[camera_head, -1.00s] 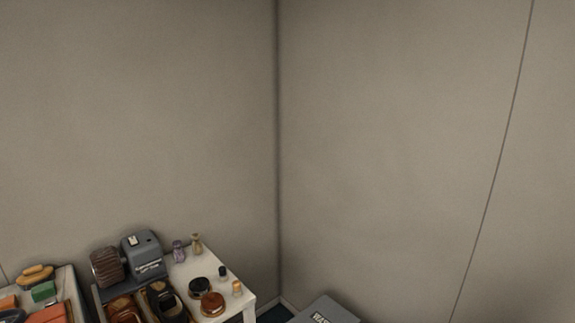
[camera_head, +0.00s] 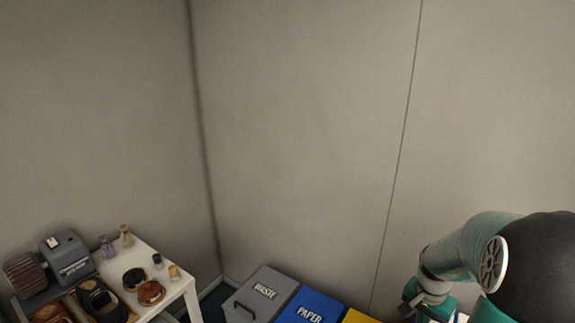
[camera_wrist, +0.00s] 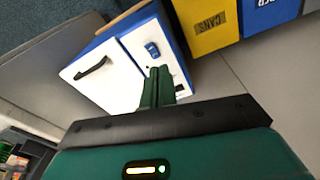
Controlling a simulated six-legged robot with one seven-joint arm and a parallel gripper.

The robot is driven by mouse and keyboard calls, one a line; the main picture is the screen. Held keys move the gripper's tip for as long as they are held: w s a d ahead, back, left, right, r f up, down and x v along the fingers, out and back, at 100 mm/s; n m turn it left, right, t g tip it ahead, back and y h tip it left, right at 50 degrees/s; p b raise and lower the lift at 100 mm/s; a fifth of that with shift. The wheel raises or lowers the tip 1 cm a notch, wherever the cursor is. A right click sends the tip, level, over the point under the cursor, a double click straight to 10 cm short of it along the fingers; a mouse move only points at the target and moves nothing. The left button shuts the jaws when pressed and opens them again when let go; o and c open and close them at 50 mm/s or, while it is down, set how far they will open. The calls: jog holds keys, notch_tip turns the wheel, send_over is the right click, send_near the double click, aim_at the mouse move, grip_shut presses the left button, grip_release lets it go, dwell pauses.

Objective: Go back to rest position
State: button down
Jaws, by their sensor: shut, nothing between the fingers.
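My gripper (camera_wrist: 157,86) shows in the wrist view with its two green fingers together, shut and empty. Its fingertips overlap a white cabinet (camera_wrist: 105,84) with blue trim and a black handle, which stands beyond them; I cannot tell the distance. In the head view my green arm (camera_head: 465,250) comes in at the lower right, in front of the wall. The fingers cannot be made out there.
A grey waste bin (camera_head: 262,292), a blue paper bin (camera_head: 312,307) and a yellow bin (camera_head: 358,317) line the wall. A white table (camera_head: 160,265) with shoes, small jars and a grey machine (camera_head: 68,258) stands at the left.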

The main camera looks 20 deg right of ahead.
jog(key=w+a+r+n+t+h, duration=0.15)
jog(key=a+r+n, duration=0.35)
jog(key=a+r, duration=0.75)
jog(key=s+a+r+n+t+y, duration=0.1)
jog(key=s+a+r+n+t, duration=0.1)
jog(key=a, duration=0.6)
jog(key=s+a+r+n+t+y, duration=0.1)
jog(key=s+a+r+n, duration=0.3)
jog(key=a, duration=0.5)
jog(key=shift+s+r+n+t+y, duration=0.4)
jog(key=shift+s+n, duration=0.4)
jog(key=shift+s, duration=0.25)
jog(key=shift+d, duration=0.1)
